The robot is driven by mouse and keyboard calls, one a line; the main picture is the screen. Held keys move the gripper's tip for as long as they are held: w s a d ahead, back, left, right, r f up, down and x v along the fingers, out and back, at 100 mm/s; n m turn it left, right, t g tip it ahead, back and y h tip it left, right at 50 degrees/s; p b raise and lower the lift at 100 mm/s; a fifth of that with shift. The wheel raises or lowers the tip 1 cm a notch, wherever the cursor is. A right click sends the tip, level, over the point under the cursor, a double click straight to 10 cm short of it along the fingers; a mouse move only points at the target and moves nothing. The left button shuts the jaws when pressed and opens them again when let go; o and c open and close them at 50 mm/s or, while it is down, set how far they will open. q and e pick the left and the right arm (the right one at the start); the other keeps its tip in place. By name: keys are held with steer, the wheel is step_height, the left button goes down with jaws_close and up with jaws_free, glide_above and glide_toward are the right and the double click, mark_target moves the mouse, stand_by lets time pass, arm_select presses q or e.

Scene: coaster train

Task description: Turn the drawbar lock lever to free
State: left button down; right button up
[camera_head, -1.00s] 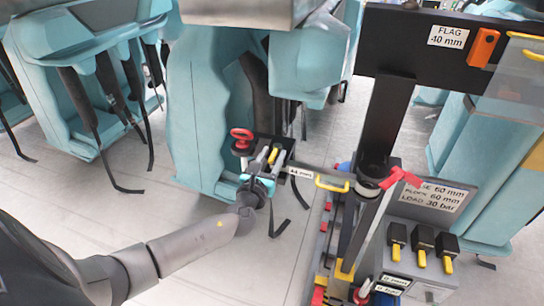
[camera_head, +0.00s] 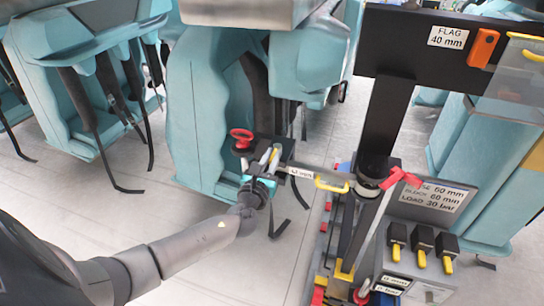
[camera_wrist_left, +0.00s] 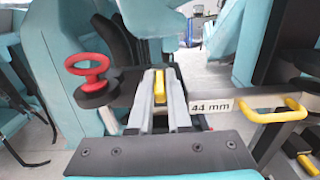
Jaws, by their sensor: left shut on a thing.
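A narrow yellow lever (camera_wrist_left: 159,86), which looks like the drawbar lock lever, stands upright on a dark block. My left gripper (camera_wrist_left: 160,95) is shut on it, with one grey finger on each side. The fingers hide its lower part. In the head view my left gripper (camera_head: 270,157) reaches the front of the teal seat, and little of the lever shows between the fingers. No marking for free or locked can be read. My right gripper is not in view.
A red handwheel (camera_wrist_left: 86,66) stands just left of the lever. A grey bar with a 44 mm label (camera_wrist_left: 220,107) and a yellow handle (camera_wrist_left: 283,112) lie close on the right. A dark post (camera_head: 388,115) and control panel (camera_head: 430,205) stand further right.

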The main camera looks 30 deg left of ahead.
mark_target(289, 156)
arm_select(q)
steer(key=shift+d+y, duration=0.1)
steer(key=shift+y, duration=0.2)
steer(key=n+g+y, duration=0.1)
steer(key=n+y, duration=0.1)
steer(key=d+n+g+y, duration=0.1)
steer(key=n+y, duration=0.1)
steer(key=w+d+n+g+y, duration=0.1)
steer(key=g+y, duration=0.1)
steer(key=y, duration=0.1)
steer(key=shift+w+f+n, duration=0.1)
steer(key=shift+f+n, duration=0.05)
steer(key=shift+n, duration=0.25)
steer(key=n+g+y+b, duration=0.1)
steer(key=g+b, duration=0.1)
steer(key=b, duration=0.1)
steer(key=w+n+g+y+b, duration=0.1)
steer(key=n+g+y+b, duration=0.1)
steer(key=d+n+g+y+b, duration=0.1)
steer(key=n+g+y+b, duration=0.1)
steer(key=g+b, duration=0.1)
steer(key=shift+w+b, duration=0.3)
steer(key=shift+w, duration=0.1)
steer(key=shift+w+d+n+g+b, duration=0.1)
steer(key=shift+w+n+g+b, duration=0.1)
steer(key=shift+n+g+b, duration=0.95)
steer(key=shift+m+y, duration=0.3)
steer(key=shift+m, duration=0.05)
steer(key=shift+r, duration=0.2)
